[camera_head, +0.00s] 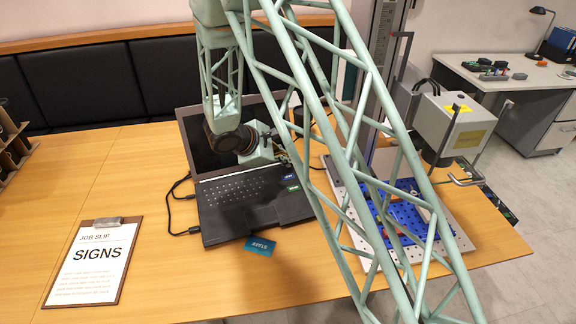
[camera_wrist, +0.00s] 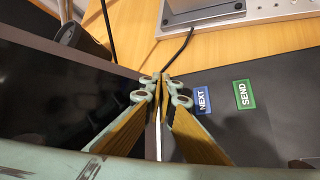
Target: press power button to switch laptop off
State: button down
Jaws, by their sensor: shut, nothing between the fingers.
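The open black laptop (camera_head: 243,217) stands on the wooden table, its dark screen (camera_head: 200,154) partly behind my arm. In the wrist view, the dark screen (camera_wrist: 55,95) is at left and the black base (camera_wrist: 285,105) at right. A blue NEXT label (camera_wrist: 202,100) and a green SEND label (camera_wrist: 244,94) are on the base. My gripper (camera_wrist: 162,80) is shut and empty, its tips over the hinge-side edge of the base, left of NEXT. I cannot tell whether they touch it. In the head view, my gripper (camera_head: 283,158) is at the laptop's back right. I cannot make out a power button.
The laser marker (camera_head: 452,125) with its perforated plate (camera_head: 455,232) and blue mat stands right of the laptop. A clipboard (camera_head: 92,262) lies at left and a teal card (camera_head: 259,245) in front. Cables (camera_head: 172,205) run beside the laptop.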

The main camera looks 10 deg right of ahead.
aim_at(288, 166)
jog(key=shift+r, duration=0.1)
jog(key=shift+r+p, duration=1)
jog(key=shift+r, duration=1.95)
